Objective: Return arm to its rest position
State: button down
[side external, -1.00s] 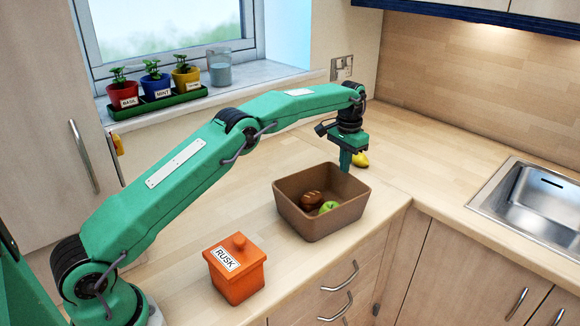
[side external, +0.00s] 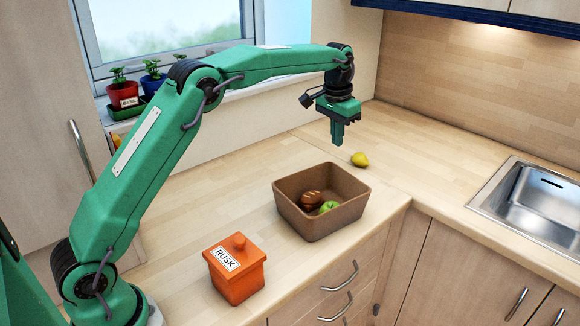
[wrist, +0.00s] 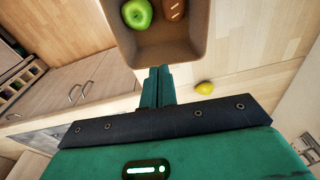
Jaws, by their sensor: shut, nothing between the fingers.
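My gripper (side external: 338,138) is shut and empty, pointing down, raised above the counter behind the brown bin. In the wrist view its closed fingers (wrist: 158,80) show below the bin's edge. The brown bin (side external: 322,222) stands on the counter near its front edge; it also shows at the top of the wrist view (wrist: 165,56). Inside it lie a brown bread roll (side external: 311,199) and a green apple (side external: 328,207), which also show in the wrist view (wrist: 137,14). My arm reaches over from the left.
A yellow lemon (side external: 360,159) lies on the counter behind the bin. An orange jar labelled RUSK (side external: 237,272) stands front left of the bin. Potted herbs (side external: 122,93) stand on the windowsill behind my arm. A sink (side external: 530,205) is at the right. The counter between jar and wall is clear.

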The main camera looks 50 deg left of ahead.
jog(key=s+r+t, duration=0.1)
jog(key=s+r, duration=0.4)
jog(key=s, duration=0.5)
jog(key=s+r+t, duration=0.1)
jog(key=s+r, duration=0.4)
jog(key=s, duration=0.4)
jog(key=s+f+t, duration=0.1)
jog(key=s+f, duration=0.2)
jog(key=s, duration=0.6)
jog(key=s+d+f+t, duration=0.1)
jog(key=s+f, duration=0.3)
jog(key=s, duration=0.6)
jog(key=shift+s+n, duration=0.15)
jog(key=shift+n, duration=0.25)
